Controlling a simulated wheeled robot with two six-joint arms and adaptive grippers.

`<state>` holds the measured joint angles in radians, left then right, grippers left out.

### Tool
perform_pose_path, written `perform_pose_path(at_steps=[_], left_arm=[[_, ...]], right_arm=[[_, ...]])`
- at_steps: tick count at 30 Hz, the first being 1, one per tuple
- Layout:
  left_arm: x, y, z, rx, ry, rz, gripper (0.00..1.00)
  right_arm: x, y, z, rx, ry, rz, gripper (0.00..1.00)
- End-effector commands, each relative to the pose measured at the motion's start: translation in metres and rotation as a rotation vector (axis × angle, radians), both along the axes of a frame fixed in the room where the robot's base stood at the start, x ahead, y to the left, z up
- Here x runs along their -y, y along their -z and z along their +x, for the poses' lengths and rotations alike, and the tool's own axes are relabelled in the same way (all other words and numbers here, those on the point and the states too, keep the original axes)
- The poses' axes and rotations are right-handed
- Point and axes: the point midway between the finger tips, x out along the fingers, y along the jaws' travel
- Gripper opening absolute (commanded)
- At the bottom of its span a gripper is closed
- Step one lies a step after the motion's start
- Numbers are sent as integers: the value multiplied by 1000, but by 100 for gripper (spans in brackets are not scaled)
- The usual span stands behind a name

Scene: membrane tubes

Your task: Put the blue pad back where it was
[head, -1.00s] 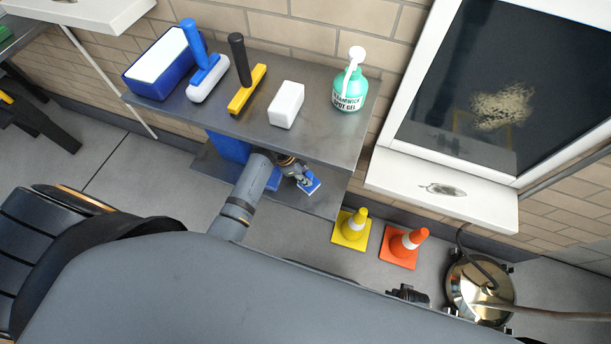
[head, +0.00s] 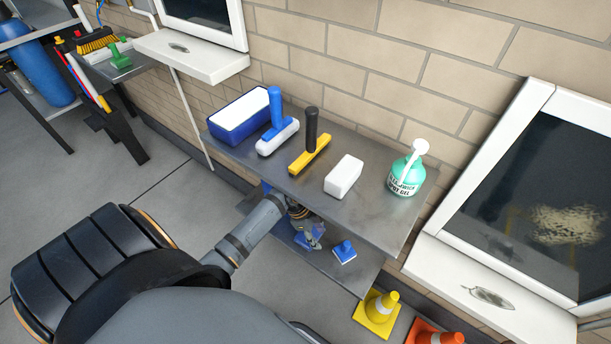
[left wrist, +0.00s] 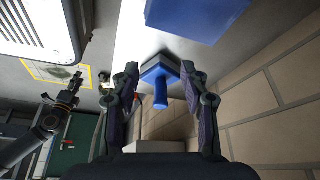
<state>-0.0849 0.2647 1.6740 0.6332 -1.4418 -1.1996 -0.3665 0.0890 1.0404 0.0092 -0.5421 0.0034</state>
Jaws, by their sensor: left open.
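The blue pad (head: 344,251), with a stubby blue handle, sits on the lower metal shelf (head: 352,277) near its right part. My left gripper (head: 314,237) is open and empty just left of the pad, under the upper shelf, with a gap between them. In the left wrist view the pad (left wrist: 160,72) lies beyond and between the open fingers (left wrist: 160,85), its handle pointing toward me. A dark arm at the left of that view looks like my right one; its gripper (left wrist: 62,92) is too small to judge.
The upper shelf (head: 380,205) overhangs the gripper. It carries a blue-and-white tub (head: 238,118), a blue-handled white tool (head: 277,130), a yellow tool (head: 308,153), a white block (head: 343,176) and a green bottle (head: 407,172). A yellow cone (head: 378,308) and an orange cone (head: 432,334) stand below right.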

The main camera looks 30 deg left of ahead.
Motion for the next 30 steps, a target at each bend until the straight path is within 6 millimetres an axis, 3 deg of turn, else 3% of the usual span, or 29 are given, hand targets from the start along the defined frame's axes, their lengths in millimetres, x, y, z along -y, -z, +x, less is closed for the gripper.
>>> perform_pose_path(at_steps=[3, 9, 30], left_arm=[[-25, 0, -9, -1, 1, 4, 45], [-43, 0, -16, 0, 0, 0, 45], [-44, 0, -17, 1, 0, -2, 45]], right_arm=[[0, 0, -2, 0, 0, 0, 40], [1, 1, -6, -1, 0, 0, 40], [0, 1, -5, 0, 0, 0, 40]])
